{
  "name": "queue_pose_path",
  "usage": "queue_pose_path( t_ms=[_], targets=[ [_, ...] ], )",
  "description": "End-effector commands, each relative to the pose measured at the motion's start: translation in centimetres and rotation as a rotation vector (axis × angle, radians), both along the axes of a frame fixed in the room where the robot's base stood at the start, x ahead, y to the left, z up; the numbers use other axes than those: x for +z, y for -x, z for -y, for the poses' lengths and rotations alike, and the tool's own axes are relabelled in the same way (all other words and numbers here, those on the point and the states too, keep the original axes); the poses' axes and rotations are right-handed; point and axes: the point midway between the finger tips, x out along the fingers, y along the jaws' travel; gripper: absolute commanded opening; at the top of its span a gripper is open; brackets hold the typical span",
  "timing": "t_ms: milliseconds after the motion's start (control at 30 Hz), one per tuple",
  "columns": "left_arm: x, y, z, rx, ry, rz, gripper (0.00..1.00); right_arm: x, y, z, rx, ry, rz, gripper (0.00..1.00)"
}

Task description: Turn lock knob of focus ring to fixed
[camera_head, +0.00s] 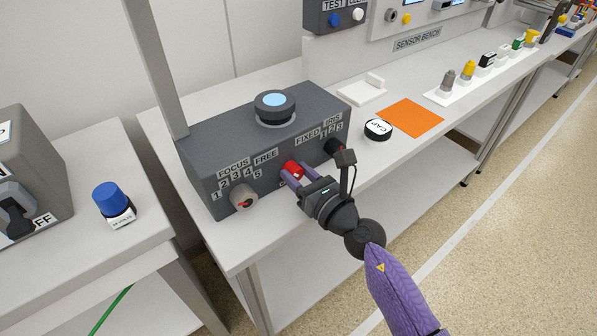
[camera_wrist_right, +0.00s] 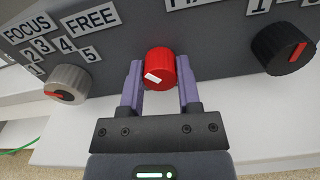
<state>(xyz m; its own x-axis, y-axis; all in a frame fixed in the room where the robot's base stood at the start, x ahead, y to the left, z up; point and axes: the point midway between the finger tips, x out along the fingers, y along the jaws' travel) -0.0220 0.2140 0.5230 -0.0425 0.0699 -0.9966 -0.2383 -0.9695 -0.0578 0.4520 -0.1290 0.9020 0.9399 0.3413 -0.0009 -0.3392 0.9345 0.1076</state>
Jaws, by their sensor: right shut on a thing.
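The red lock knob (camera_head: 291,169) sits on the front face of the dark grey box (camera_head: 215,160), between the FREE and FIXED labels. The grey focus ring (camera_head: 243,197) with a red pointer is left of the knob, under the numbers. My left gripper is not in view.
A black iris knob (camera_head: 334,147) is right of the red knob. A round lens (camera_head: 275,106) tops the box.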

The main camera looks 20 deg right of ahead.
Motion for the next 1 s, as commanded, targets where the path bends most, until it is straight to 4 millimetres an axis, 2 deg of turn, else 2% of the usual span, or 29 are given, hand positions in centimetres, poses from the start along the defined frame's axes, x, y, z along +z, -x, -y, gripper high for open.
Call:
queue_pose_path(
  t_ms=[1000],
  targets=[
    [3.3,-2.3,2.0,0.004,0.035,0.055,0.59,0.1,-0.1,0.3,-0.002,-0.884,-0.318,0.00]
  ],
)
